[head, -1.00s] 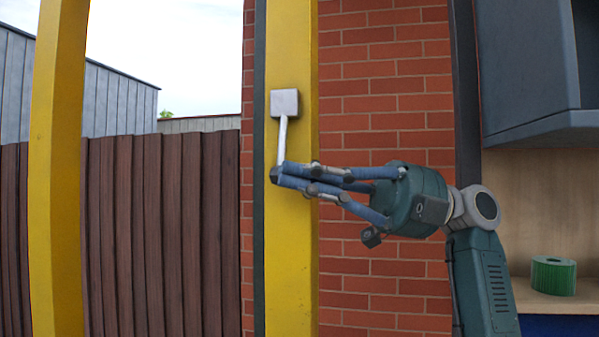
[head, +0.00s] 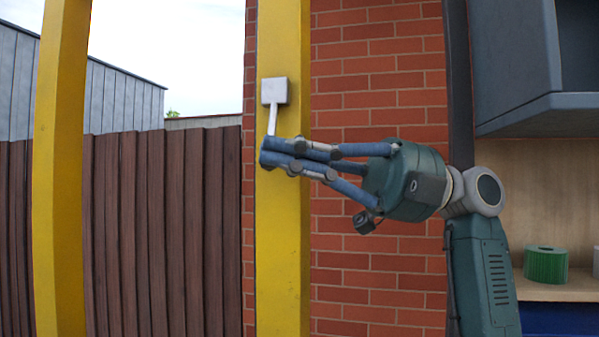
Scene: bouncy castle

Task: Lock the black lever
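A pale grey lever arm (head: 272,120) hangs down from a square light grey box (head: 274,91) on the yellow post. It leans slightly left. The part I see is not black; its lower end is hidden behind my fingers. My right gripper (head: 268,152) reaches in from the right, with its blue fingers drawn together at the lever's lower end. They look closed around it, with dark tips at the left. My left gripper is not in view.
The yellow post (head: 282,240) stands against a red brick wall (head: 380,290). Another yellow post (head: 60,180) and a brown fence (head: 165,240) are at left. At right, a shelf (head: 560,288) holds a green roll (head: 545,265) below a dark grey cabinet (head: 535,70).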

